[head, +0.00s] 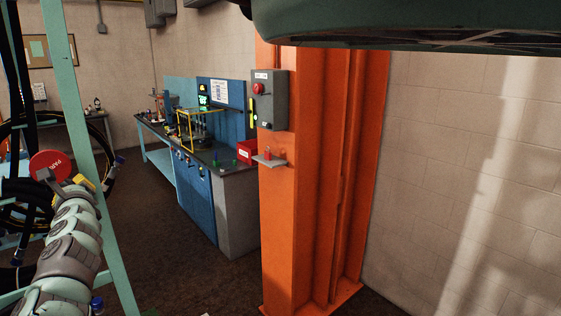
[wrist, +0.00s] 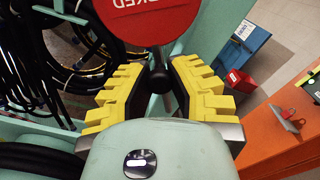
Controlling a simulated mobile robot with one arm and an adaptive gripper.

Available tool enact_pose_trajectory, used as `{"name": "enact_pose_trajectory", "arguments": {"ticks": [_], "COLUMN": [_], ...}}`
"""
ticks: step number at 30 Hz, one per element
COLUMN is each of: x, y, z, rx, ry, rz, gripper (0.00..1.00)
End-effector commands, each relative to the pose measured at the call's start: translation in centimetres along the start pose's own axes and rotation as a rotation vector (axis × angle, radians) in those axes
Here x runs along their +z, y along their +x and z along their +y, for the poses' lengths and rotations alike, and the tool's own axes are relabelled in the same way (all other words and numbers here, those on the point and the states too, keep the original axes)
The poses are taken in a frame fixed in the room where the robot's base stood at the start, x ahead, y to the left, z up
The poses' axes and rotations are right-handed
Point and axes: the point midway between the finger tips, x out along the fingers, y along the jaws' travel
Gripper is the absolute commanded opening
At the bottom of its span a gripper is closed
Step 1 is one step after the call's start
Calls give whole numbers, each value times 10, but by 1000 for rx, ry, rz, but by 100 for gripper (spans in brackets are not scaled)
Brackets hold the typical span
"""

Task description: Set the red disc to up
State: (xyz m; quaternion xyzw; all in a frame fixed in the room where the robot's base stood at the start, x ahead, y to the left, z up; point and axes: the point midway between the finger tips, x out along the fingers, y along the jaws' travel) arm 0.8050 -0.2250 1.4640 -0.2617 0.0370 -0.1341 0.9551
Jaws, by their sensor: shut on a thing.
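The red disc (head: 50,165) with white lettering is at the left in the head view, in front of the teal frame. In the wrist view the red disc (wrist: 150,18) fills the top middle, its lettering upside down and its top cut off. A black round knob (wrist: 158,78) sits just below it, between my yellow fingers. My gripper (wrist: 158,70) is shut on this knob; the exact contact is partly hidden. How the knob joins the disc is hard to see. In the head view my gripper (head: 84,183) is at the disc's lower right.
A teal frame (head: 88,110) with black hoses (wrist: 60,55) stands close around my gripper. An orange column (head: 280,220) bears a grey box (head: 270,105) and a small shelf with a red padlock (head: 267,154). A blue workbench (head: 195,190) stands behind. Open floor (head: 165,270) lies between.

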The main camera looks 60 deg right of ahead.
Motion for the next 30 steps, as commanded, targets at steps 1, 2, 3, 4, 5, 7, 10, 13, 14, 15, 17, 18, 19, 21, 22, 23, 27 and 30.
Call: {"name": "enact_pose_trajectory", "arguments": {"ticks": [1,2,3,4,5,7,10,13,14,15,17,18,19,21,22,23,27,30], "x": [0,0,0,0,0,0,0,0,0,0,0,0,0,0,0,0,0,0], "y": [0,0,0,0,0,0,0,0,0,0,0,0,0,0,0,0,0,0], "z": [-3,-4,-4,-4,-4,-4,-5,-5,-5,-5,-5,-5,-5,-4,-4,-4,-4,-4], "rx": [-3,-4,-4,-4,-4,-4,-5,-5,-6,-6,-6,-6,-6,-5,-5,-4,-4,-3], "ry": [10,15,21,24,26,29,30,30,30,29,29,29,28,28,28,28,27,27], "rz": [0,0,0,0,0,0,0,0,0,0,0,0,0,0,0,0,0,1], "gripper": [0,0,0,0,0,0,0,0,0,0,0,23,26,33,36,40,54,55]}}
